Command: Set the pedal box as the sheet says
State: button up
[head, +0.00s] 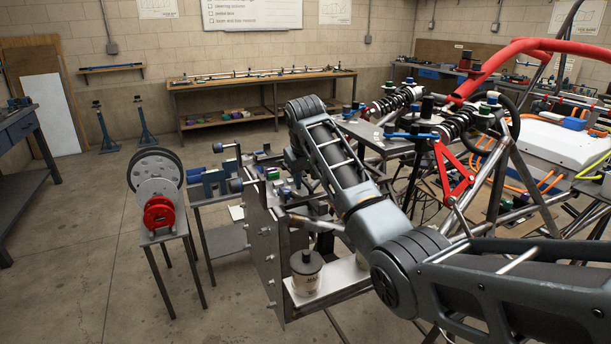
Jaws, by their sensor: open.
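The whiteboard (252,14) on the back wall carries a short checklist, one line of which seems to read "pedal box"; most of it is too small to read. I cannot single out the pedal box for certain. A steel plate (268,258) with holes and knobs stands at the near end of the tube chassis (497,180), with small blue and green parts around its top. My arm reaches in from the lower right, over the chassis end, and bends down near these parts. My gripper is hidden behind my own forearm and the parts there.
A small stand (163,238) with grey discs and a red part is left of the plate. Blue blocks (208,182) sit on a narrow table beside it. Red tubes (520,48) rise at right. The left floor is clear.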

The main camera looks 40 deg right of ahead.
jog(key=shift+w+d+f, duration=0.15)
jog(key=shift+f, duration=0.35)
grip_shut()
dwell(0.4)
